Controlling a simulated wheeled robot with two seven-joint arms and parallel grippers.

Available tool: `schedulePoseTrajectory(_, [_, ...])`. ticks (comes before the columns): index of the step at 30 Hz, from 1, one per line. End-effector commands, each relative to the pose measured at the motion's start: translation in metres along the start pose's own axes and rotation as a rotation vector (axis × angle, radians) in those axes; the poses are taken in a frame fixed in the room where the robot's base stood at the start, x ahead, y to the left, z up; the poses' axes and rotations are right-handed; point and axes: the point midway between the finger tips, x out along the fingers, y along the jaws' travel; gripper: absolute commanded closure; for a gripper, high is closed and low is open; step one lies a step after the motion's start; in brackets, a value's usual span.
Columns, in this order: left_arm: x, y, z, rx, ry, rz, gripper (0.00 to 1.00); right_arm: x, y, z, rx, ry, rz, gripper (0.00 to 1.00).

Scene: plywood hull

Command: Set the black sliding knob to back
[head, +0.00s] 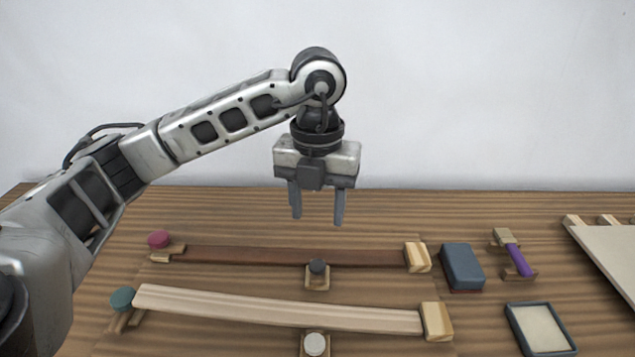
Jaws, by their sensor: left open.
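The black knob (318,266) is a small dark round cap on a light wooden base, at the front edge of a long dark brown strip (240,256), near the middle of the head view. My left gripper (317,221) hangs above and behind the strip with its fingers pointing down. It is open, with nothing between the fingers, and is apart from the knob. Any slot or track under the knob is too small to make out. My right gripper is not in view.
A pale strip (270,308) lies in front, with a white knob (315,343) at its front edge. Pink (158,239) and teal (122,298) knobs stand left. A blue block (462,265), a purple-handled brush (518,259), a tray (515,324) and a board (612,250) stand right.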

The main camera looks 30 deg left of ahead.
Motion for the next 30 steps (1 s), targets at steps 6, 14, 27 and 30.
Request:
schedulePoseTrajectory(6, [-0.038, 0.000, 0.001, -0.001, -0.002, -0.001, 0.52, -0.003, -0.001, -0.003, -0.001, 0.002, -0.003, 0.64])
schedulePoseTrajectory(14, [-0.049, 0.000, 0.000, -0.001, 0.002, 0.000, 0.52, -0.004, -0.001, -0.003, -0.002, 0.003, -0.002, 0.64])
schedulePoseTrajectory(27, [-0.048, 0.000, 0.000, -0.001, 0.002, 0.000, 0.52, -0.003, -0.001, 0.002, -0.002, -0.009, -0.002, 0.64])
schedulePoseTrajectory(30, [-0.048, 0.000, 0.000, -0.001, 0.001, 0.000, 0.52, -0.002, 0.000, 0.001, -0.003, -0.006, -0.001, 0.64])
